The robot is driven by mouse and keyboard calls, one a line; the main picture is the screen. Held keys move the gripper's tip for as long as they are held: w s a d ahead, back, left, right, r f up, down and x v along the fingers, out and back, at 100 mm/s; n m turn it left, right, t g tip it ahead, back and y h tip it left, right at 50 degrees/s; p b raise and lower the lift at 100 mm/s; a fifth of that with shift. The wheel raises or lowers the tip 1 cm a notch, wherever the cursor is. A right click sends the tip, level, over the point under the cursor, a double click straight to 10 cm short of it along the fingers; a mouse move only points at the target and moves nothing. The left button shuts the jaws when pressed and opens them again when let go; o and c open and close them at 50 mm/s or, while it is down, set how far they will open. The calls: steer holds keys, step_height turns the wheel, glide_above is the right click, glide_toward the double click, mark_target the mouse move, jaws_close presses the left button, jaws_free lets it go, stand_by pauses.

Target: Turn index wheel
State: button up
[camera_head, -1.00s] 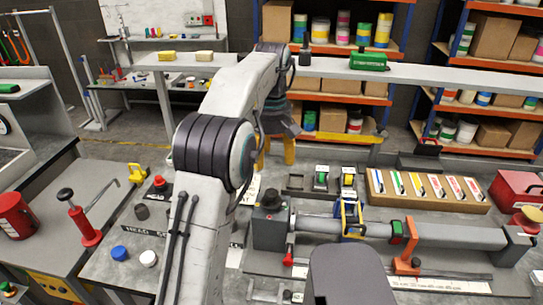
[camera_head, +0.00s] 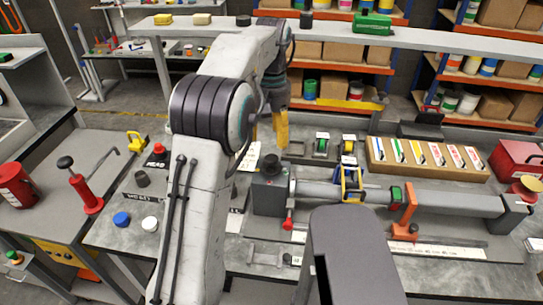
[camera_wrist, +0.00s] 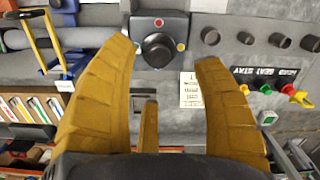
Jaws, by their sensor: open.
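The index wheel appears to be the dark round knob (camera_head: 270,165) on top of a grey headstock box (camera_head: 268,197) at the left end of a long tube fixture. In the wrist view the knob (camera_wrist: 158,50) lies near the top centre, with a red dot and a yellow dot beside it. My gripper (camera_head: 281,128) points down behind and above the knob in the head view. In the wrist view its yellow fingers (camera_wrist: 164,54) are spread wide and empty. The knob shows between their tips; no contact is visible, and the remaining height is unclear.
A blue and yellow clamp (camera_head: 351,183) sits on the tube right of the headstock, with an orange stand (camera_head: 405,215) farther right. A red-tipped lever (camera_head: 288,224) is at the headstock's front. Several dark knobs (camera_wrist: 245,38) lie to the right in the wrist view.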

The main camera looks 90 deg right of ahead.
mark_target(271, 158)
steer(key=m, duration=0.7)
steer(key=shift+f, duration=0.4)
steer(key=m, duration=0.7)
steer(key=shift+d+f, duration=0.2)
steer(key=m, duration=0.7)
steer(key=shift+s+d, duration=0.15)
steer(key=shift+d, duration=0.15)
steer(key=m, duration=0.6)
steer(key=shift+d+m+h, duration=0.1)
steer(key=shift+m+h, duration=0.2)
steer(key=shift+m, duration=0.1)
steer(key=shift+f, duration=3.7)
steer(key=shift+c, duration=0.3)
steer(key=c, duration=1.2)
